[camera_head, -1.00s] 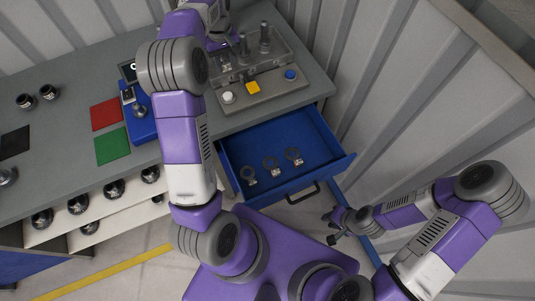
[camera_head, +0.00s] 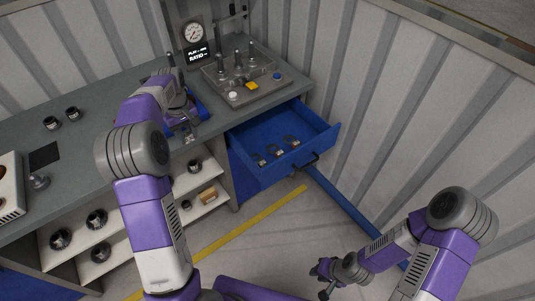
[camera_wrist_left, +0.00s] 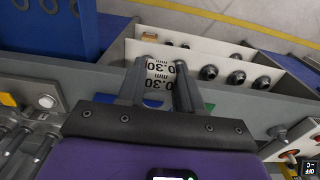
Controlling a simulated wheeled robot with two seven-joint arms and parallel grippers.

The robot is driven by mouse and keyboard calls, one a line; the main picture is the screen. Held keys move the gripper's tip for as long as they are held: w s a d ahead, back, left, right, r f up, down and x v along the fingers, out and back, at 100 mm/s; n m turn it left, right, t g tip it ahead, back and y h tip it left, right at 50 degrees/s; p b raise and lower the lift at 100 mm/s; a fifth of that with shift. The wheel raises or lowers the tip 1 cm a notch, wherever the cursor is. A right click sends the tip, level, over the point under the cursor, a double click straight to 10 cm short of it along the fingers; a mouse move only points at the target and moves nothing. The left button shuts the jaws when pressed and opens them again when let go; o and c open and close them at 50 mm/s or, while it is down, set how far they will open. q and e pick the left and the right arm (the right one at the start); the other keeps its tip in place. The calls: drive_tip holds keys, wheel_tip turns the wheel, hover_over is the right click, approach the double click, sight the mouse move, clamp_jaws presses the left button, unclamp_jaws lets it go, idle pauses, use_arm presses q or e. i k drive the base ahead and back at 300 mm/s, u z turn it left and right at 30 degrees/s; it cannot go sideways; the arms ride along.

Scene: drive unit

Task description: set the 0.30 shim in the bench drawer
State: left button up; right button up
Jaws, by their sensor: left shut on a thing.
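The 0.30 shim's tag, marked "0.30 mm" (camera_wrist_left: 158,70), is between the two fingers of my left gripper (camera_wrist_left: 160,80) in the left wrist view. In the head view my left gripper (camera_head: 189,134) is shut on the small shim (camera_head: 191,139) over the bench's front edge, left of the drawer. The blue bench drawer (camera_head: 268,176) is pulled open, with three ring-shaped shims (camera_head: 278,151) lying in it. The drawer also shows at the top left of the left wrist view (camera_wrist_left: 87,25). My right gripper (camera_head: 322,278) is open and empty, low over the floor.
A fixture panel (camera_head: 262,93) with buttons and posts stands on the bench behind the drawer. A gauge (camera_head: 193,33) is behind it. Shelves (camera_head: 135,228) below the bench hold dark round parts. The corrugated wall (camera_head: 390,120) is close on the drawer's right.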

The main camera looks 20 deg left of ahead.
sight(265, 136)
drive_tip(key=z, duration=0.55)
drive_tip(key=i, duration=0.9)
drive_tip(key=u, duration=0.4)
